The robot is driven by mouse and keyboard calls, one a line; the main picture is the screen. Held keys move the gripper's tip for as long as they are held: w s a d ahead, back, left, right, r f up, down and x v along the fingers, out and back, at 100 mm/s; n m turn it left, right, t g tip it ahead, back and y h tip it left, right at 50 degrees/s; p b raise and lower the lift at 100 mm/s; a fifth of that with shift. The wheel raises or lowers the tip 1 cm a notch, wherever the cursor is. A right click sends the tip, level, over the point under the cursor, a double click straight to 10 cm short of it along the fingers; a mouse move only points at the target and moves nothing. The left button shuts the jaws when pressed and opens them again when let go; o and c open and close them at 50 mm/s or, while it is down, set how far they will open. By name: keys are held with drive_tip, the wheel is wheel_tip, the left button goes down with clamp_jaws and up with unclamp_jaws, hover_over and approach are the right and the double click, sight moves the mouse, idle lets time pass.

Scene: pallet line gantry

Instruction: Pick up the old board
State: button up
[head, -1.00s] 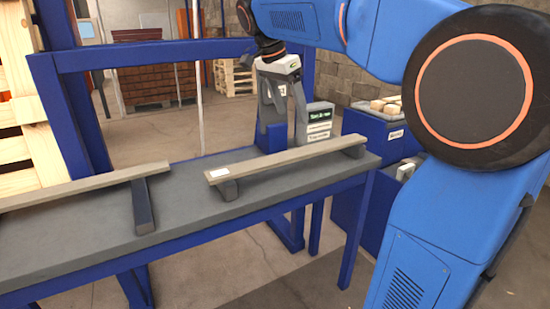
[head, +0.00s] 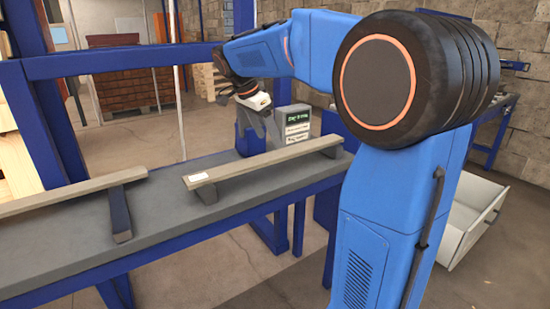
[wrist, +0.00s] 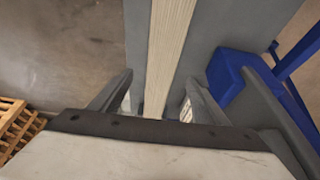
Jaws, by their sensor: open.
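A pale, weathered board (head: 262,160) with a white label at its near end lies raised on dark supports on the grey bench in the head view. A second similar board (head: 70,193) lies to its left, cut off by the picture edge. The pictures do not show which is the old one. My gripper (head: 255,125) is open and tilted, behind the labelled board in the head view and apart from it. In the wrist view, a pale board (wrist: 168,45) runs lengthwise below, between the spread fingers of my gripper (wrist: 160,92). Nothing is held.
The grey bench (head: 160,220) has a blue frame, with a blue gantry post and crossbar (head: 120,60) behind it. A small sign box (head: 292,122) stands beyond the boards. My blue arm hides part of the right side.

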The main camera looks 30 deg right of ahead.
sight(275, 155)
drive_tip(key=shift+x, duration=3.15)
drive_tip(key=shift+w, duration=0.15)
drive_tip(key=c, duration=1.4)
drive_tip(key=shift+r, duration=0.1)
